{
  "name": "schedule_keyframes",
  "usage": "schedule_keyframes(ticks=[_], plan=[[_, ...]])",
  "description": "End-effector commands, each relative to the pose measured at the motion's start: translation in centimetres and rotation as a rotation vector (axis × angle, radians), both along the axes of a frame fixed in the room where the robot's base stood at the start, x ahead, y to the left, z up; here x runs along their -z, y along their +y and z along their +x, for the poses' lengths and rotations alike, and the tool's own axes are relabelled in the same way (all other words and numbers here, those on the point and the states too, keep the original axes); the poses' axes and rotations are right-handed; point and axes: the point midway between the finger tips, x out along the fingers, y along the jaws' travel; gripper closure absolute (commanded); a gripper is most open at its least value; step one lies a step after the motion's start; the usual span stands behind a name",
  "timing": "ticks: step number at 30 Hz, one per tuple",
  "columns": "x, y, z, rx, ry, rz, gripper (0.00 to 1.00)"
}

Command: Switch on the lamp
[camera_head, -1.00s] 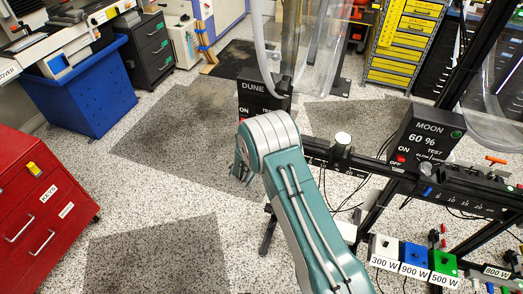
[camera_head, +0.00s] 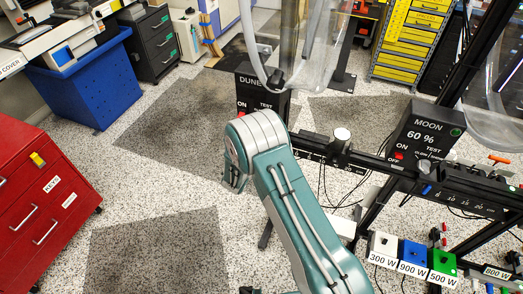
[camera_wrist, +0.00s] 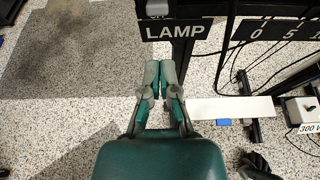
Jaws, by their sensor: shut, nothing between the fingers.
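A white-on-black LAMP label (camera_wrist: 175,30) is at the top of the wrist view, on a dark post or panel. Just above it, a small light-coloured part (camera_wrist: 157,9) is cut off by the top edge, and I cannot tell its switch position. My gripper (camera_wrist: 160,68) is shut and empty, with both fingertips together. In the wrist picture the tips lie just below the label; I cannot tell whether they touch anything. In the head view my arm hides the lamp label, and the fingers cannot be made out.
The DUNE box (camera_head: 262,84) stands behind my arm, and the MOON box (camera_head: 425,135) is to the right on a black rail. Blocks labelled 300 W (camera_head: 382,245), 900 W (camera_head: 413,253) and 500 W (camera_head: 441,260) sit lower right. A red cabinet (camera_head: 50,200) is left; speckled floor between is clear.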

Motion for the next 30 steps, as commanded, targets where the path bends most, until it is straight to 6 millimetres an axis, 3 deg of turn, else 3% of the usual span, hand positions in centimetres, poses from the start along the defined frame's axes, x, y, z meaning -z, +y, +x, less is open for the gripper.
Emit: schedule_keyframes(ticks=[6,12,30], plan=[[-2.7,1.2,-2.6,-0.004,-0.001,0.001,1.00],[-4.2,1.6,-4.2,-0.002,0.001,0.005,1.00],[-4.3,1.8,-4.5,-0.001,0.001,0.002,1.00]])
